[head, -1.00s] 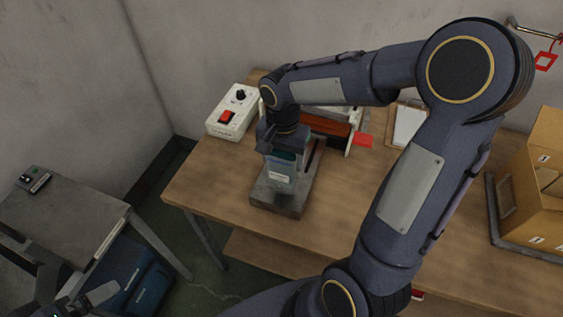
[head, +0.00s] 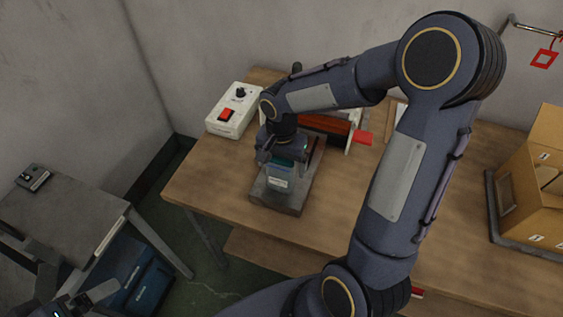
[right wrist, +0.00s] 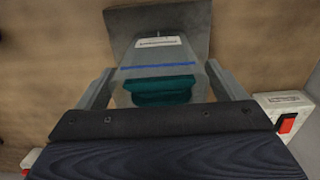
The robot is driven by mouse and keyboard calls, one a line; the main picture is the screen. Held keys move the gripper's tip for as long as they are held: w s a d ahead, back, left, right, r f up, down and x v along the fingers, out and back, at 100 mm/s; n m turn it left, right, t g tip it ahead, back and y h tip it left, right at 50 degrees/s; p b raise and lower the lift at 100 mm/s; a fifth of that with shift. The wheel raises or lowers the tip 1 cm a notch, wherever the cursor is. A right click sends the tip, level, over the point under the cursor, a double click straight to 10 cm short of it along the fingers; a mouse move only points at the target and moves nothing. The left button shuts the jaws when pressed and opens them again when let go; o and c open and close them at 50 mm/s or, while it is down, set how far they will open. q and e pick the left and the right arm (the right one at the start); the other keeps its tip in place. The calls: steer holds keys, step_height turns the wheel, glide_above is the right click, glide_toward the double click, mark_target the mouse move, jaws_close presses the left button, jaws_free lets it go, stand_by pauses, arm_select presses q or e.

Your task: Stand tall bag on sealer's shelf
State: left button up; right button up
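The tall bag (head: 278,183) is clear with teal contents, a white label and a blue line across it. It stands roughly upright over the sealer's grey shelf (head: 297,207), its lower end at or very near the surface. It also shows in the right wrist view (right wrist: 158,58). My right gripper (head: 284,157) comes from above, its two fingers against the bag's side edges, and appears shut on it. The sealer (head: 326,125), with a red-brown bar and red handle, is behind, partly hidden by my right arm. My left gripper (head: 78,287) is empty at the lower left, fingers apart.
A white control box (head: 233,110) with a red switch stands left of the sealer. A cardboard box (head: 533,190) sits in a tray at the right of the wooden table (head: 220,185). A grey side table (head: 75,220) and blue crate (head: 150,285) are at left.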

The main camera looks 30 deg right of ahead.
steer(key=shift+r+p, duration=0.3)
steer(key=shift+p, duration=0.05)
steer(key=shift+r, duration=0.35)
step_height(320, 180, up, 10)
steer(key=shift+f+b, duration=0.15)
steer(key=shift+b, duration=0.15)
steer(key=shift+r, duration=0.35)
steer(key=s+a+n+t+y, duration=0.2)
steer(key=s+n, duration=0.2)
steer(key=s, duration=0.4)
steer(key=s+a+n+t+y, duration=0.1)
steer(key=s+n+t, duration=0.2)
steer(key=s, duration=0.5)
steer(key=shift+s+a+f+n+t+y, duration=0.3)
steer(key=shift+s+a+f+n+y, duration=0.1)
steer(key=shift+n, duration=0.3)
